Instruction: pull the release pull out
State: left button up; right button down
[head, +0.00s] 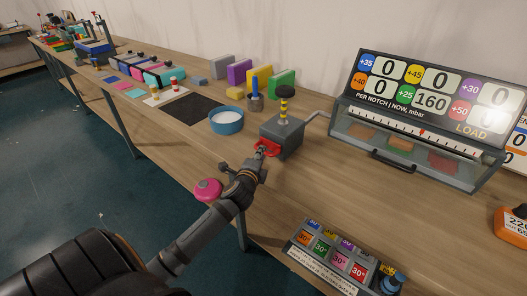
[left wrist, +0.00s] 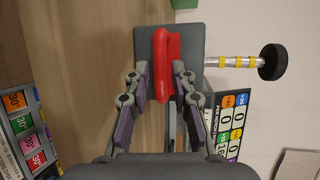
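In the left wrist view the red handle (left wrist: 161,70) stands in front of the grey box face (left wrist: 143,38). My left gripper (head: 261,152) is at the handle. In the left wrist view its two fingers (left wrist: 160,76) are apart, one on each side of the handle, with narrow gaps showing. Whether either finger touches it I cannot tell. My right gripper is not in view.
A blue bowl (head: 226,122) stands left of the box. A display board (head: 430,85) with a clear case and black handle stands at right. A pink round knob (head: 208,189) is near the table's front edge. A tray of coloured 30° tiles (head: 330,256) lies in front.

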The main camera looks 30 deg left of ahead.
pick_arm(q)
jog(key=shift+x, duration=1.6)
grip_shut()
